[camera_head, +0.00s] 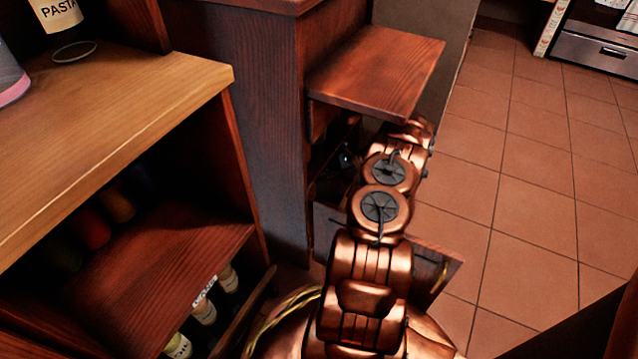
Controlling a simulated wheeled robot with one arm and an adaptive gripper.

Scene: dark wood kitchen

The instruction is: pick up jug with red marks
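I cannot make out a jug with red marks for certain. A grey object with a pink band at its base (10,80) is cut off by the left edge, on the light wood counter; I cannot tell what it is. My copper arm reaches away from me toward the space under a reddish wood shelf. My gripper cannot be made out; the arm's far end is partly hidden by the shelf and the arm's own links.
The reddish shelf (380,65) juts out above my arm. A jar labelled PASTA (58,15) stands on the counter (120,100). Bottles (204,311) stand in the lower left cabinet. An open wood panel or drawer (440,268) is right of my arm. Tiled floor (530,180) is clear.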

